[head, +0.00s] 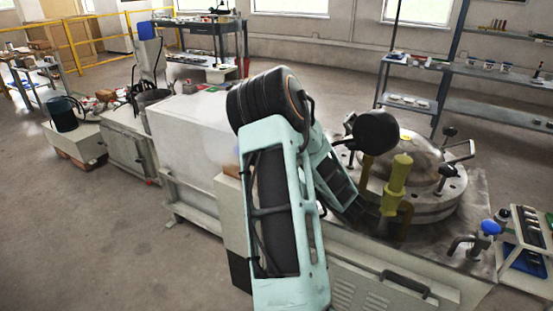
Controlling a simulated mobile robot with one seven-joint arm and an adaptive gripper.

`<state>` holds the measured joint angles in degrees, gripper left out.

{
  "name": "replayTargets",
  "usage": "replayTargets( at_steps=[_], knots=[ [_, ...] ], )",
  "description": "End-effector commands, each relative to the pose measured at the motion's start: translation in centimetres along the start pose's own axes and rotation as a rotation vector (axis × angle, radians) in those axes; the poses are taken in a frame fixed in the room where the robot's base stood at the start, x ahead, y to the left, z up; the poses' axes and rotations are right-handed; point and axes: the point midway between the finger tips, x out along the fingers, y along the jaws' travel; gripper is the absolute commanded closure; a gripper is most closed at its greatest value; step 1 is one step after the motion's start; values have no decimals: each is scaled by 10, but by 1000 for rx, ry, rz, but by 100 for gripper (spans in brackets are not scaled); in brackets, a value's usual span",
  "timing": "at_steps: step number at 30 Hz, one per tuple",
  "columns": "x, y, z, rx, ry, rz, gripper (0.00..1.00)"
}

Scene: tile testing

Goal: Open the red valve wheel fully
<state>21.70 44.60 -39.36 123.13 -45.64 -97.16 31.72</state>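I cannot make out a red valve wheel in the head view. My teal and black arm crosses the middle of the picture and hides part of the machine behind it. I cannot make out my gripper or its fingers. A round metal vessel with a domed lid (415,163) stands on the machine to the right of my arm. An upright yellow cylinder (397,178) stands in front of the lid. A blue knob (490,227) sits on a metal fitting at the machine's right end.
The long pale machine housing (185,125) runs left from my arm. A small rack of parts (530,228) stands at the right edge. Grey shelves (490,72) stand by the back wall. The floor at front left (90,240) is clear.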

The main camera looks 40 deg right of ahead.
Motion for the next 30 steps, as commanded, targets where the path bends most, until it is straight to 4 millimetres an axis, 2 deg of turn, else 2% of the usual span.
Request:
replayTargets(
  at_steps=[14, 15, 19, 30],
  knots=[
    [2, 1, -6, -6, 12, -11, 73],
    [2, 1, -6, -6, 13, -11, 44],
    [2, 1, -4, -4, 9, -11, 30],
    [-5, 1, -2, -2, 4, -9, 30]
  ],
)
